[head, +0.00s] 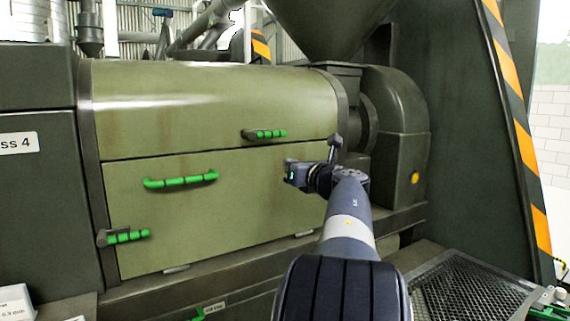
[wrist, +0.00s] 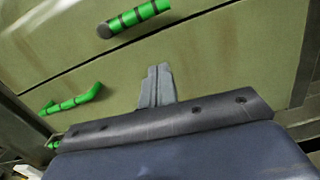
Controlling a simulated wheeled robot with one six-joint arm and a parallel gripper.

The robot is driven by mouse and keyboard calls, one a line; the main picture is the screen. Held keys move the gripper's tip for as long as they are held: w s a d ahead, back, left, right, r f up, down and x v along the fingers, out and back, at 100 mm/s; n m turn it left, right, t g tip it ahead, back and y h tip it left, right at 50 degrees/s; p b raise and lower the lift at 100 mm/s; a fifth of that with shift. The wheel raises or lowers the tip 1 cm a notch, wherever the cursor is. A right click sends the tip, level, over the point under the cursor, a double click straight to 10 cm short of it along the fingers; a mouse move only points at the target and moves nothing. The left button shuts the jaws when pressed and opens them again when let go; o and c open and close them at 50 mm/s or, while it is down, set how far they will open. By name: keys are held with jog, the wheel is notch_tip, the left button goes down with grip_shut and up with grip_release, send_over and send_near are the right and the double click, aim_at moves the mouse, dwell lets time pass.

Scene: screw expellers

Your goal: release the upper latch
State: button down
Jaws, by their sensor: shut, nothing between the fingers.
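The upper latch (head: 265,134) is a green ribbed lever with a dark pivot at its left end. In the wrist view the upper latch (wrist: 138,17) is at the top, beyond my fingertips. My gripper (head: 290,170) is in front of the door, below and slightly right of the latch in the head view, and apart from it. Its two grey fingers (wrist: 157,70) are together and empty. A lower latch (head: 125,237) sits at the door's lower left.
A green bar handle (head: 180,181) sticks out of the door left of my gripper; it also shows in the wrist view (wrist: 70,102). A mesh platform (head: 475,290) lies at the lower right. A dark striped post (head: 515,130) stands at the right. Space around the upper latch is clear.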

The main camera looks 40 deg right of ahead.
jog(key=shift+v, duration=2.2)
jog(key=shift+d, duration=0.1)
